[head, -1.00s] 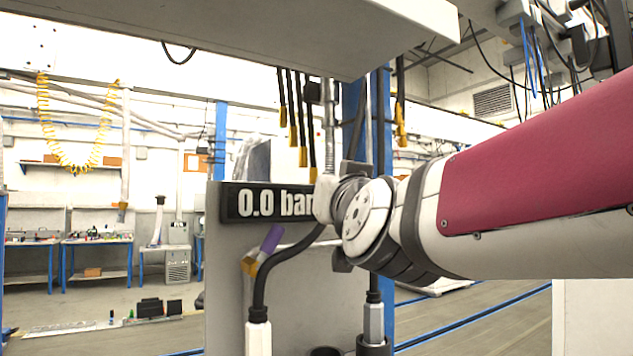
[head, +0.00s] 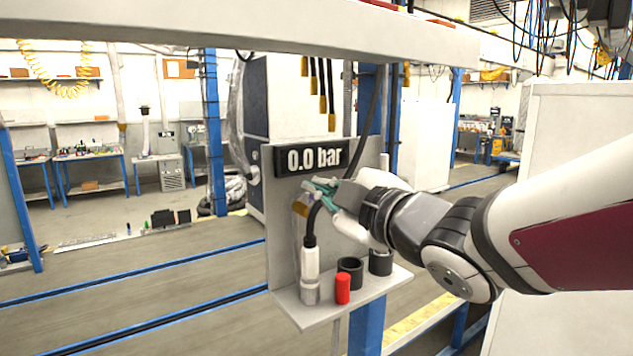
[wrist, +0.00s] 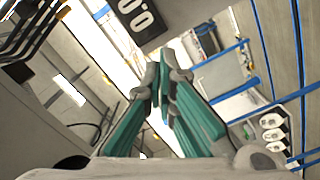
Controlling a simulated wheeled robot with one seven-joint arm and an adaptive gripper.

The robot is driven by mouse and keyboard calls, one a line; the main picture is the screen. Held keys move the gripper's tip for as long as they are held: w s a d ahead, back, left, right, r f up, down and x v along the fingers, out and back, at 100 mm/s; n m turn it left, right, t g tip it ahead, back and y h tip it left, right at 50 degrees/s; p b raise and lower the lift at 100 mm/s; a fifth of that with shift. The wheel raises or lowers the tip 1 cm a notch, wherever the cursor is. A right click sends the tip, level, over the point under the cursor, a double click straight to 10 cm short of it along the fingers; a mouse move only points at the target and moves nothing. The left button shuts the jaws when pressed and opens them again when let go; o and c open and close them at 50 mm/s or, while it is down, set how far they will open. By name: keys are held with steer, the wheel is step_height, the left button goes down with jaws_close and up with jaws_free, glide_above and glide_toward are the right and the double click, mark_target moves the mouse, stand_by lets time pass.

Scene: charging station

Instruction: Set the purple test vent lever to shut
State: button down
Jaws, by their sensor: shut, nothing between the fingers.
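The display panel (head: 280,245) carries a black readout (head: 314,157) showing 0.0 bar. Below the readout is a brass valve body (head: 302,206). The purple lever cannot be made out clearly now; my gripper seems to cover that spot. My gripper (head: 318,188) has green fingers and reaches in from the right, its tips right in front of or beside the brass valve; I cannot tell if they touch. In the wrist view my gripper (wrist: 162,78) has its fingertips together with nothing between them. The lever does not show there, but part of the readout (wrist: 138,18) does.
A black hose runs down to a light connector (head: 310,275) on the panel's shelf (head: 345,312). A red cap (head: 342,289) and dark round sockets (head: 350,271) stand beside it. A grey beam (head: 250,38) crosses above. Floor to the left is open.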

steer(key=w+a+f+p, duration=0.1)
steer(key=w+a+f, duration=0.1)
steer(key=w, duration=0.7)
steer(key=shift+w, duration=0.25)
steer(key=shift+f, duration=0.1)
steer(key=shift+w, duration=0.1)
